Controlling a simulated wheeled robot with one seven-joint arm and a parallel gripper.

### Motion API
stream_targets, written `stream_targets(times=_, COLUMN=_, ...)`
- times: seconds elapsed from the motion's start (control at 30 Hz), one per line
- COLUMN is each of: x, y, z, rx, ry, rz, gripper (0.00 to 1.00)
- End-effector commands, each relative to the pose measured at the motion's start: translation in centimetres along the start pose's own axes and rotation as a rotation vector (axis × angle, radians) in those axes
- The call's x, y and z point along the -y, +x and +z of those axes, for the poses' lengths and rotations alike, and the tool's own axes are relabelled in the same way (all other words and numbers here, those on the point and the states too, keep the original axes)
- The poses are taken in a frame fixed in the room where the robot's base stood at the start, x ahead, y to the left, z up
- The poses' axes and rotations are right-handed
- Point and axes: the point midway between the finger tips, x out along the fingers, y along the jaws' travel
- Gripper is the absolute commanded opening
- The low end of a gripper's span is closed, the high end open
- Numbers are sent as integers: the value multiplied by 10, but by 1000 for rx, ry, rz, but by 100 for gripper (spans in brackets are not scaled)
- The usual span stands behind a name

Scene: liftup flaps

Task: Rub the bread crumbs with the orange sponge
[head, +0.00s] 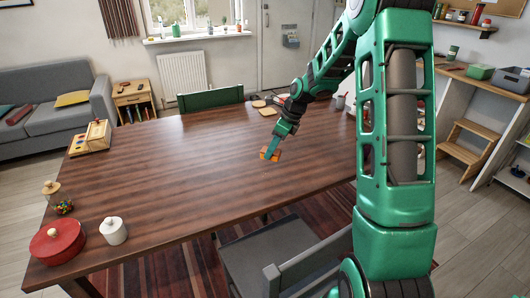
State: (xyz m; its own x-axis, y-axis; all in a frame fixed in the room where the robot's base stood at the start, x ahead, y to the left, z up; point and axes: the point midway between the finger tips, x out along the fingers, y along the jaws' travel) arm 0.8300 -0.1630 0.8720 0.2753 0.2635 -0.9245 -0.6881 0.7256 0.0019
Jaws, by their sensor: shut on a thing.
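My gripper (272,148) is at the end of my green arm, above the right half of the dark wooden table (180,170). It is shut on the orange sponge (265,155), a small orange block at its fingertips. I cannot tell whether the sponge touches the tabletop. I cannot make out any bread crumbs on the table; they are too small to see or hidden by my arm.
A red pot (58,243), a white lidded jar (113,231) and a jar of sweets (58,197) stand at the near left. A wooden box (90,138) sits at the left edge. Round boards (265,108) lie at the back. A grey chair (290,265) stands in front. The table's middle is clear.

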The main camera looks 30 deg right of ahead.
Motion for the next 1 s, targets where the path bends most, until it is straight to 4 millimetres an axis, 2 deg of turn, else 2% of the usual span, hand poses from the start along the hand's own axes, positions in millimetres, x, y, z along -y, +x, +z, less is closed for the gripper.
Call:
stream_targets(times=0.37, x=-2, y=26, z=-8, rx=0, ry=-4, rz=4, gripper=13)
stream_targets(times=0.87, x=-3, y=72, z=-27, rx=-1, ry=-3, rz=6, gripper=13)
stream_targets(times=1.0, x=-10, y=74, z=-21, rx=0, ry=-3, rz=3, gripper=6)
